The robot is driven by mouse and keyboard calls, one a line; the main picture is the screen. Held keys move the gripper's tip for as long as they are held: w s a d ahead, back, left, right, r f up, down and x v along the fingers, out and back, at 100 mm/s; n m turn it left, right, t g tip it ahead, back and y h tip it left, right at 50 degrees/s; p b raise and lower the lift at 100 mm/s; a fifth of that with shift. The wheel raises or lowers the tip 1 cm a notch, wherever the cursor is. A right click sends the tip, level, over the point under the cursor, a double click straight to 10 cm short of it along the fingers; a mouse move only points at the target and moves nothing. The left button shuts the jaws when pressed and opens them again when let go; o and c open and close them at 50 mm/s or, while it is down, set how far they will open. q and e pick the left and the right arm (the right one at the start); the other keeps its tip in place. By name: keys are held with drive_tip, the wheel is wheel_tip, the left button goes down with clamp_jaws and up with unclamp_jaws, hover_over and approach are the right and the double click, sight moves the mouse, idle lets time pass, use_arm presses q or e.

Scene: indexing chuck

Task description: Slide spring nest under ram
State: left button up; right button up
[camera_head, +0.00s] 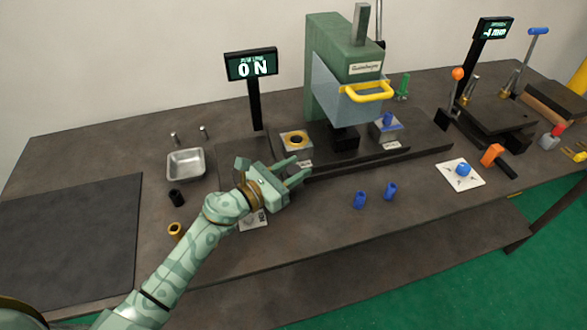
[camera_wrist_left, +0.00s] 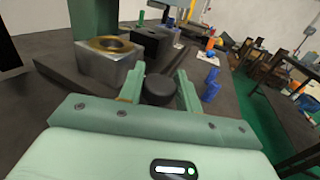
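The press (camera_head: 335,60) stands at the back centre with a yellow-handled clear guard. A dark block (camera_head: 345,138) sits beneath it; the ram itself is hard to make out. On the dark rail (camera_head: 370,158) are two nests: a grey block with a brass ring (camera_head: 296,140) on the left and one with a blue part (camera_head: 384,132) on the right. Their labels are unreadable, so I cannot tell which is the spring nest. My left gripper (camera_head: 299,170) is open in front of the ringed block (camera_wrist_left: 104,68). A black knob (camera_wrist_left: 158,88) shows between its spread fingers.
A metal tray (camera_head: 186,163) and a dark mat (camera_head: 70,240) lie on the left. A white plate with a blue ball (camera_head: 463,170) lies to the right. A lit sign (camera_head: 251,65) reads ON.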

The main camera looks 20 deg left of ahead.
use_arm(q)
clamp_jaws()
drive_tip(key=shift+a, duration=0.1)
drive_tip(key=s+a+b, duration=0.1)
drive_tip(key=s+a, duration=0.1)
drive_tip(key=a, duration=0.1)
drive_tip(key=s+a+b, duration=0.1)
drive_tip(key=s+a, duration=0.2)
drive_tip(key=a, duration=0.1)
drive_tip(key=s+a+b, duration=0.2)
drive_tip(key=a, duration=0.1)
drive_tip(key=shift+s+a+f, duration=0.15)
drive_tip(key=shift+s+a, duration=0.05)
drive_tip(key=shift+a, duration=0.2)
drive_tip(key=o, duration=0.7)
unclamp_jaws()
drive_tip(key=shift+o, duration=1.1)
drive_tip(key=shift+s+a, duration=0.15)
drive_tip(key=shift+a, duration=0.05)
drive_tip(key=shift+d, duration=0.1)
